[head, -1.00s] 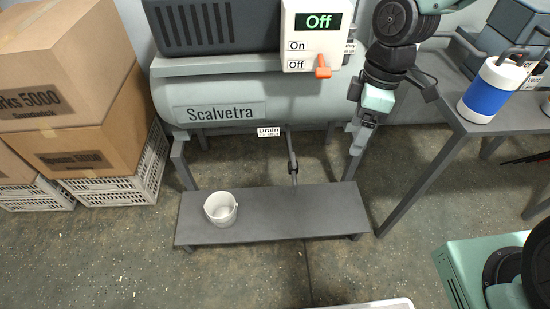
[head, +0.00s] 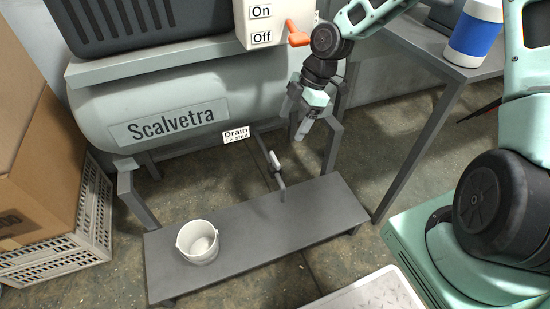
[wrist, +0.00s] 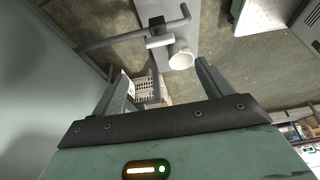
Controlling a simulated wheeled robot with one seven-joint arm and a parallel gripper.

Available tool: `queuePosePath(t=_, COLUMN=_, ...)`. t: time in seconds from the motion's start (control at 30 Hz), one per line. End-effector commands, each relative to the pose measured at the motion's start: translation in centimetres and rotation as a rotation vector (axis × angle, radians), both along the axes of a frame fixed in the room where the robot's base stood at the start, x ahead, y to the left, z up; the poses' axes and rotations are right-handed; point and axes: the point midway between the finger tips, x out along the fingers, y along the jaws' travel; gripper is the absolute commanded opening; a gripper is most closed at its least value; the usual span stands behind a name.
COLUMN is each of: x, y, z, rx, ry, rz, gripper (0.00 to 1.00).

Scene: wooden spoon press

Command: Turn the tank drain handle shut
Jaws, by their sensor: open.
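The drain pipe (head: 262,146) comes out under the pale tank (head: 100,118), by a label reading "Drain" and "shut" (head: 236,134), and bends down above the low bench. A small light grey drain handle (head: 274,161) sits on the pipe. In the wrist view the pipe (wrist: 110,40) runs in from the left, with the handle (wrist: 160,41) beyond the fingertips. My gripper (head: 301,126) is open and empty, pointing down, up and right of the handle in the head view and apart from it. Its two fingers show in the wrist view (wrist: 165,78).
A white bucket (head: 198,242) stands on the low grey bench (head: 260,222), left of the pipe's end. An orange lever (head: 297,34) on the On/Off panel is close to my arm. A tank leg (head: 332,145) stands just right of my gripper. Boxes and a crate (head: 75,235) are left.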

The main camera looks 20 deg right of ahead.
Motion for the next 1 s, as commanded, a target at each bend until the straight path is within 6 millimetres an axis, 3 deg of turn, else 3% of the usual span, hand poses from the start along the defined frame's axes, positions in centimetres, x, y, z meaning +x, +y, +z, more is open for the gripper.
queuePosePath(t=0.03, x=-0.1, y=0.5, z=-1.6, rx=0.001, ry=0.003, rz=0.003, gripper=0.78)
queuePosePath(t=0.1, x=-0.1, y=1.1, z=-2.9, rx=0.0, ry=0.002, rz=0.002, gripper=0.78)
queuePosePath(t=0.5, x=0.0, y=4.0, z=-9.8, rx=0.0, ry=0.002, rz=0.001, gripper=0.78)
queuePosePath(t=0.7, x=0.0, y=4.7, z=-11.3, rx=0.0, ry=0.001, rz=0.0, gripper=0.78)
queuePosePath(t=1.0, x=0.0, y=4.8, z=-11.5, rx=0.0, ry=0.001, rz=-0.002, gripper=0.78)
